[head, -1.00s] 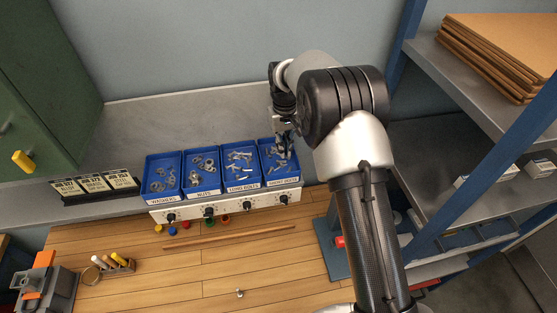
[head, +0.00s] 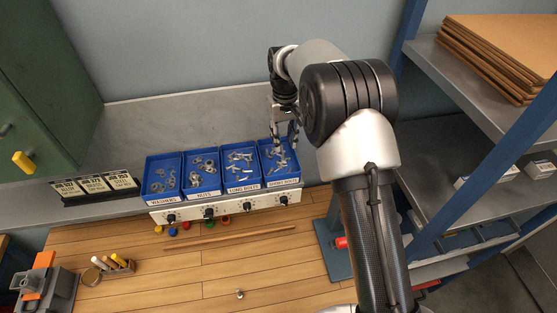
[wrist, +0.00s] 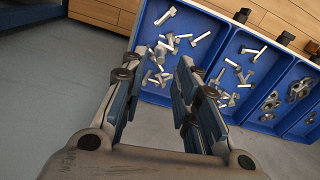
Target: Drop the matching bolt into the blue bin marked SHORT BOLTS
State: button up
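The blue bin marked SHORT BOLTS (head: 283,184) is the rightmost in the row of bins and holds several loose silver bolts. It also shows in the wrist view (wrist: 141,28), beyond my fingers. My gripper (head: 284,133) is above the back part of this bin. In the wrist view my gripper (wrist: 157,72) is open, its two fingers wide apart, with nothing held between them. Several bolts in the bin show past the fingertips. I cannot tell which bolt in the bin, if any, was just put there. A small metal piece, perhaps a bolt (head: 239,293), lies on the wooden bench.
Bins for long bolts (head: 243,187), nuts (head: 203,192) and washers (head: 163,198) stand to the left, above a panel with knobs (head: 226,208). A wooden rod (head: 230,238) lies on the bench (head: 190,270). Blue-framed shelving (head: 470,165) stands at right.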

notch_tip(320, 180, up, 8)
dwell(0.6)
